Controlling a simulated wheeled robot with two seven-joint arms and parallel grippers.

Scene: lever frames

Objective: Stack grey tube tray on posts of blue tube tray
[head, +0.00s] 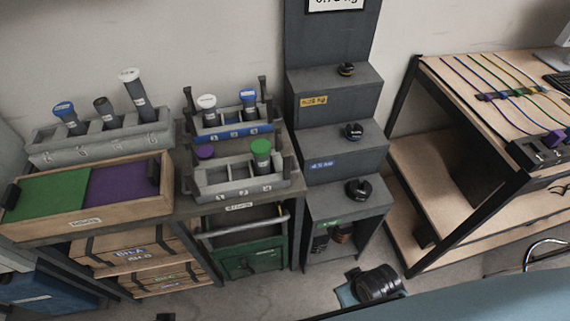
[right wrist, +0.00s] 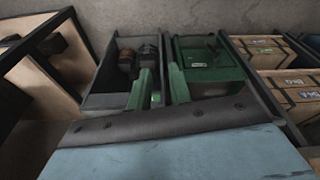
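The grey tube tray (head: 238,189) sits at the front of the bench top in the head view, holding a green-capped tube (head: 261,158) and a purple-capped tube (head: 204,153). The blue tube tray (head: 234,132) stands just behind it, with a white-capped tube (head: 207,105) and a blue-capped tube (head: 248,98). Dark upright posts (head: 263,89) rise at its ends. The trays are side by side in depth, not stacked. My right gripper (right wrist: 160,72) shows two green fingers apart, empty, in the right wrist view, away from the trays. My left gripper is not seen.
A long grey rack (head: 100,148) with several tubes and a wooden box (head: 88,212) with green and purple pads stand left of the trays. Dark stepped shelves (head: 335,145) rise close on the right. A green case (head: 250,257) is below; a wooden table (head: 470,140) is farther right.

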